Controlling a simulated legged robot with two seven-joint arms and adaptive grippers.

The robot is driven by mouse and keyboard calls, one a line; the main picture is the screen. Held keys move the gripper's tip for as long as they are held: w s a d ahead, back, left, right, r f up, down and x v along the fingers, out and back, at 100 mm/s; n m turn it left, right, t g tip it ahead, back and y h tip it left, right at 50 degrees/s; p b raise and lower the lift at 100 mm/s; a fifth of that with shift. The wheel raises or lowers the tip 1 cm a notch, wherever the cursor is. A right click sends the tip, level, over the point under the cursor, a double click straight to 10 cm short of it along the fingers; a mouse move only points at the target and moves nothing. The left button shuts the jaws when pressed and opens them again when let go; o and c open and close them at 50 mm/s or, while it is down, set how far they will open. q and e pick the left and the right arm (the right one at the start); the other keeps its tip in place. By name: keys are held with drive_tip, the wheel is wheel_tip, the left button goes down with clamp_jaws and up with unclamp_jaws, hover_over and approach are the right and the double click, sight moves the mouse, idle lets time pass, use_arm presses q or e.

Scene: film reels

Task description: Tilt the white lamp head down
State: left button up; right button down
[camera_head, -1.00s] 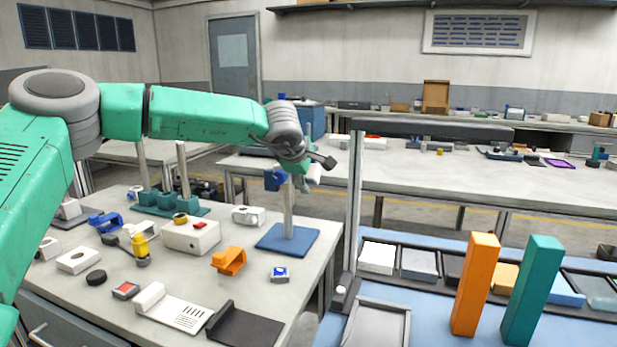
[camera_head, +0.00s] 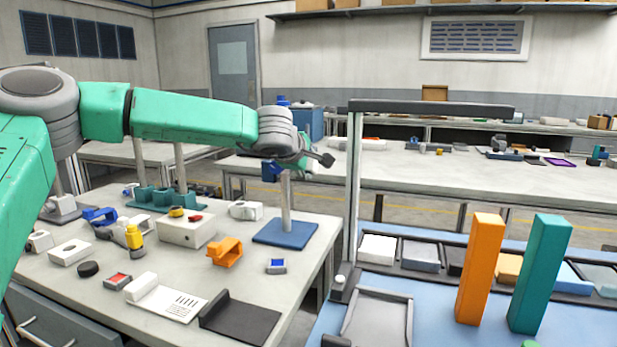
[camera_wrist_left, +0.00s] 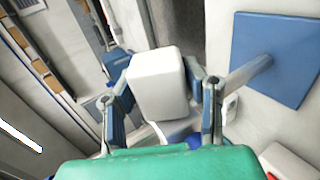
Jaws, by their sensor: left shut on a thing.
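The lamp stands on the side table as a pale post (camera_head: 286,208) on a flat blue base (camera_head: 285,234). Its white lamp head (camera_wrist_left: 158,84) fills the middle of the left wrist view, between my two grey-blue fingers. My left gripper (camera_head: 305,160) is at the top of the post and shut on the head. In the head view the gripper hides most or all of the lamp head, so its exact tilt cannot be told there. The blue base also shows at the upper right of the wrist view (camera_wrist_left: 275,52). My right gripper is not in view.
A grey upright with a crossbar (camera_head: 352,200) rises right of the lamp. Tall orange (camera_head: 480,270) and teal (camera_head: 540,275) blocks stand farther right.

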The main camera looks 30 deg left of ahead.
use_arm(q)
drive_tip(key=shift+a+f, duration=0.1)
drive_tip(key=shift+f, duration=0.05)
drive_tip(key=o, duration=1.2)
drive_tip(key=shift+a, duration=0.1)
drive_tip(key=shift+c, duration=0.2)
drive_tip(key=shift+s, duration=0.1)
drive_tip(key=v, duration=1.1)
drive_tip(key=shift+s, duration=0.4)
